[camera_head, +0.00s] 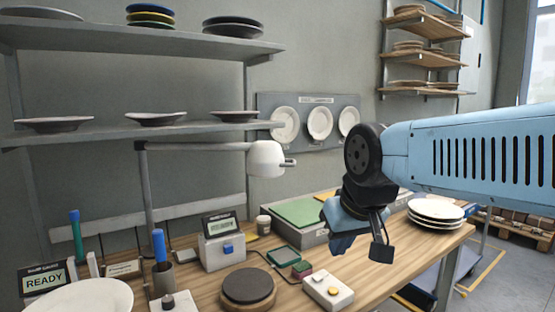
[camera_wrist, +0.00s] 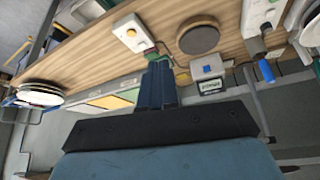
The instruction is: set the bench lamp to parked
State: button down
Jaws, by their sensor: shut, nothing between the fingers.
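The bench lamp has a white rounded head (camera_head: 266,159) with a small grey tip on its right side. Its grey arm (camera_head: 195,147) runs level to the left and meets an upright post (camera_head: 147,195) that rises behind the bench. My gripper (camera_head: 340,243) is over the right part of the bench, to the right of and lower than the lamp head, and apart from it. In the wrist view, my gripper's dark blue fingers (camera_wrist: 158,68) are together with nothing between them. I cannot make out the lamp head in the wrist view.
On the wooden bench (camera_head: 215,290) are a dark round turntable (camera_head: 248,287), a white box with a yellow button (camera_head: 328,289), a display box with a blue button (camera_head: 221,246), a pen cup (camera_head: 164,279) and stacked plates (camera_head: 436,210). A plate shelf (camera_head: 190,133) runs just above the lamp arm.

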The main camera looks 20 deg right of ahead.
jog(key=w+r+n+y, duration=0.1)
jog(key=w+r+n, duration=0.4)
jog(key=w, duration=0.4)
jog(key=w+d+r+n+y, duration=0.1)
jog(key=w+r+n, duration=0.3)
jog(key=w+r, duration=0.45)
jog(key=w+r+n, duration=0.4)
jog(key=w, duration=0.6)
send_near(279, 171)
notch_tip(279, 171, down, 2)
jog(key=s+a, duration=0.1)
jog(key=s, duration=0.1)
jog(key=shift+w+d+f, duration=0.15)
jog(key=shift+w+f, duration=0.2)
jog(key=shift+w, duration=0.3)
jog(key=shift+w+d+f, duration=0.15)
jog(key=shift+w+f, duration=0.15)
jog(key=shift+w, duration=0.3)
jog(key=shift+w+d+f, duration=0.1)
jog(key=shift+w+f, duration=0.25)
jog(key=shift+w, duration=0.3)
jog(key=shift+w+a, duration=0.1)
